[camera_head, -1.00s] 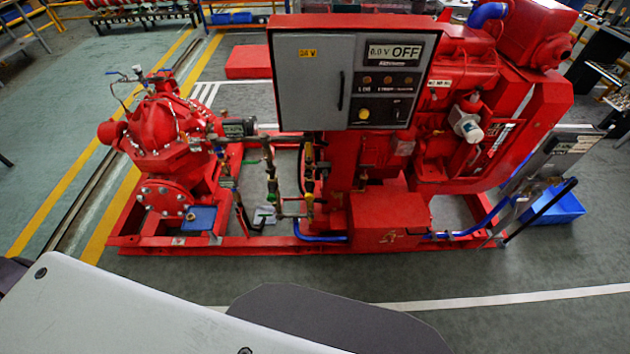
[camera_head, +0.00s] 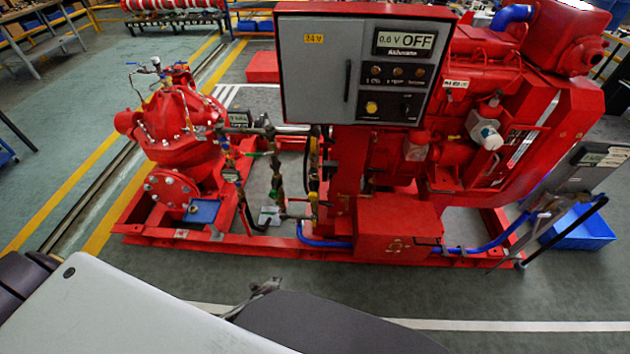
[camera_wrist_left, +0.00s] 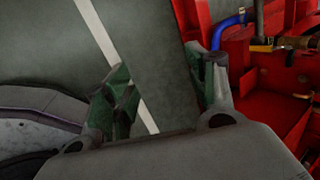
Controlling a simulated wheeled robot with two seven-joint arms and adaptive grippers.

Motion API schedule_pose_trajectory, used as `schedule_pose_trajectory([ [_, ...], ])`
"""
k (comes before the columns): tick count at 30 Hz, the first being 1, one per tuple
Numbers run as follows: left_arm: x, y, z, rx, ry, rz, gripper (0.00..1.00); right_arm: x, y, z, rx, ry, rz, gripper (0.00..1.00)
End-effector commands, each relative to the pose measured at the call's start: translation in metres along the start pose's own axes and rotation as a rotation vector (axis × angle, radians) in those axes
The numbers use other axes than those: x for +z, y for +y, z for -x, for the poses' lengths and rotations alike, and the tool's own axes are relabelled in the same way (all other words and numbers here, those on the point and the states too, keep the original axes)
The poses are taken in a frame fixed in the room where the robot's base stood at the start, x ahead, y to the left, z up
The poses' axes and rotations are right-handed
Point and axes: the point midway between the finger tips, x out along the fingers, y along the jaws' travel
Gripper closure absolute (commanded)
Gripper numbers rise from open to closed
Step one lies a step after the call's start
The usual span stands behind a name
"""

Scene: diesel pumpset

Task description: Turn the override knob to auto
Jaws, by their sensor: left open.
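The grey control panel (camera_head: 315,75) stands on the red pumpset, facing me. Its display (camera_head: 403,41) reads "0.6 V OFF". A small dark knob (camera_head: 407,108) sits at the lower right of the black plate, right of a yellow button (camera_head: 371,107). Which way the knob points is too small to tell, and I cannot read its label. My left gripper (camera_head: 262,290) is low in front of the pumpset, far from the panel and mostly hidden by my own arm. In the left wrist view, its fingers (camera_wrist_left: 165,85) are apart with only floor between them.
The red pump (camera_head: 180,125) stands left of the panel on the red base frame (camera_head: 270,248). A blue bin (camera_head: 580,230) and a tilted grey panel stand (camera_head: 580,172) are at the right. The floor in front of the frame is clear.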

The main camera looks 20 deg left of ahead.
Motion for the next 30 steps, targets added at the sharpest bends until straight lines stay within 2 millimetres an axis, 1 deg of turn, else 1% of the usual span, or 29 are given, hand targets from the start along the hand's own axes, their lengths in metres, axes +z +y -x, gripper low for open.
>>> schedule_pose_trajectory([
  [1,-0.003,-0.014,-0.008,-0.031,-0.005,-0.053,0.43,-0.003,0.000,-0.009,0.001,0.004,-0.001,0.52],
  [5,-0.009,-0.053,-0.014,-0.106,-0.029,-0.201,0.43,-0.011,0.001,-0.019,0.002,0.011,-0.002,0.52],
  [6,-0.011,-0.066,-0.015,-0.131,-0.038,-0.245,0.43,-0.015,0.001,-0.022,0.002,0.014,-0.002,0.52],
  [14,-0.025,-0.143,-0.015,-0.287,-0.121,-0.524,0.43,-0.031,0.003,-0.040,0.004,0.028,-0.004,0.52],
  [18,-0.034,-0.183,-0.009,-0.371,-0.182,-0.663,0.43,-0.040,0.004,-0.049,0.005,0.036,-0.005,0.52],
  [23,-0.044,-0.227,0.002,-0.466,-0.267,-0.814,0.43,-0.050,0.004,-0.059,0.006,0.044,-0.005,0.52],
  [30,-0.061,-0.287,0.029,-0.605,-0.422,-1.020,0.43,-0.065,0.006,-0.073,0.009,0.058,-0.007,0.52],
])
